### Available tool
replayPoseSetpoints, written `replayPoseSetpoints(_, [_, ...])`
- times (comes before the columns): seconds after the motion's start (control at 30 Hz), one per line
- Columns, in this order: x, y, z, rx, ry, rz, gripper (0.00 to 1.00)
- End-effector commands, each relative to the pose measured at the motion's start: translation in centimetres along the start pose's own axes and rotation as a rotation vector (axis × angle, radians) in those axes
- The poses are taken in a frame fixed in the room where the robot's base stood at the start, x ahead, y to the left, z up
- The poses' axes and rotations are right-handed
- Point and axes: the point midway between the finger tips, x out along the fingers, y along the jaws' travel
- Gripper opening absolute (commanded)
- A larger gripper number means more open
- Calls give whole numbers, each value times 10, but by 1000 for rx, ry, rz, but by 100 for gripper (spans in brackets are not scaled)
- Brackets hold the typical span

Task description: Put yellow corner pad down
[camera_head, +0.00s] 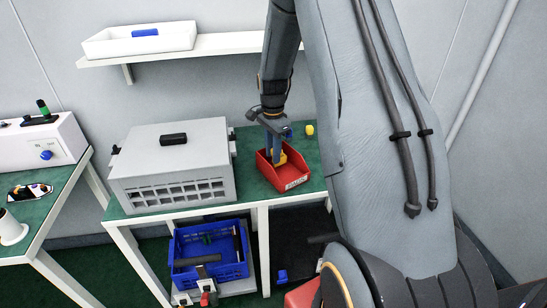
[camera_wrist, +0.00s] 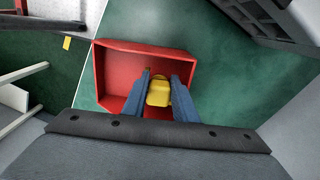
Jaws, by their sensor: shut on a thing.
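The yellow corner pad (camera_wrist: 158,92) is held between the two blue fingers of my gripper (camera_wrist: 160,84). In the wrist view the pad is over the inside of an open red bin (camera_wrist: 116,72). In the head view my gripper (camera_head: 276,148) points down into the red bin (camera_head: 288,181), with the yellow pad (camera_head: 281,159) at its fingertips within the bin's outline. I cannot tell whether the pad touches the bin floor. The fingers hide part of the pad and the near part of the bin.
A grey case (camera_head: 172,168) with a black handle stands left of the bin on the green bench (camera_head: 246,150). Another yellow piece (camera_head: 309,130) lies behind the bin. A blue crate (camera_head: 208,255) is below the bench. A white shelf (camera_head: 225,45) is on the wall above.

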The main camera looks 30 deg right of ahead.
Motion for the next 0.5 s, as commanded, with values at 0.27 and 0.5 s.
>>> replayPoseSetpoints(0.27, [26, 0, -2, 2, 0, -1, 0])
replayPoseSetpoints(0.5, [27, 1, -2, 3, 0, 0, 0])
